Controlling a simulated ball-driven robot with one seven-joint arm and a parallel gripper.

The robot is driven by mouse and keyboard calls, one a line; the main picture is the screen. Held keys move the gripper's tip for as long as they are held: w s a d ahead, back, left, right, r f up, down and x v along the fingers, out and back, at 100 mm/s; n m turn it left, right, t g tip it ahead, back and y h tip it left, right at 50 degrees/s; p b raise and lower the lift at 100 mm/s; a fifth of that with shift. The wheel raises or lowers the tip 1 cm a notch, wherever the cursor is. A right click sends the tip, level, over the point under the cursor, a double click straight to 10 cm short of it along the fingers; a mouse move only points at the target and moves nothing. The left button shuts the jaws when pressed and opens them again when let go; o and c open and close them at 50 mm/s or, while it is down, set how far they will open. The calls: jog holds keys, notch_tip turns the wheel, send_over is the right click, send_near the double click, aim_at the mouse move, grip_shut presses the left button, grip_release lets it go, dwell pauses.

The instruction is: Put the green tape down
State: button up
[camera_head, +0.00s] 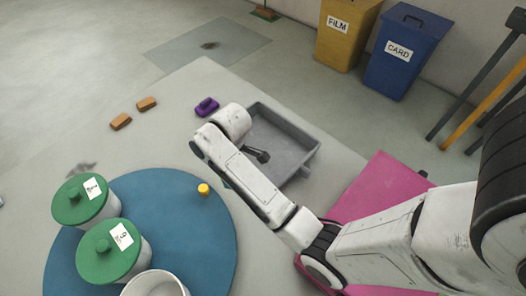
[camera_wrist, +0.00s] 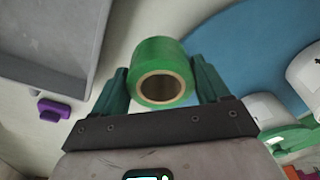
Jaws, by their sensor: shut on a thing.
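The green tape (camera_wrist: 160,55) is a roll with a tan core, seen in the wrist view with its open end towards the camera. My gripper (camera_wrist: 162,78) is shut on it, one dark green finger on each side. The pale floor or table surface shows behind it, between the grey tray and the blue round mat. I cannot tell whether the tape touches that surface. In the head view my own arm hides the tape and nearly all of the gripper.
The grey tray (camera_head: 312,157) looks empty apart from what my arm covers. The blue mat (camera_head: 190,250) bears green-lidded tubs (camera_head: 113,252), an open white tub (camera_head: 155,284) and a yellow piece (camera_head: 203,189). A purple object (camera_head: 206,106) lies beside the tray. A pink mat (camera_head: 375,185) is right.

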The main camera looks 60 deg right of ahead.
jog(key=s+d+n+b, duration=0.3)
jog(key=s+d+n, duration=0.3)
jog(key=d+n, duration=0.3)
jog(key=m+b, duration=0.1)
jog(key=b, duration=0.3)
send_over(264, 149)
jog(key=shift+y, duration=0.3)
jog(key=f, duration=0.9)
jog(key=shift+s+d+f, duration=0.15)
jog(key=shift+s+f, duration=0.05)
jog(key=shift+f, duration=0.15)
jog(key=shift+d+f, duration=0.1)
jog(key=shift+f, duration=1.55)
jog(key=shift+f, duration=0.2)
jog(key=o, duration=1.1)
jog(key=shift+r, duration=0.1)
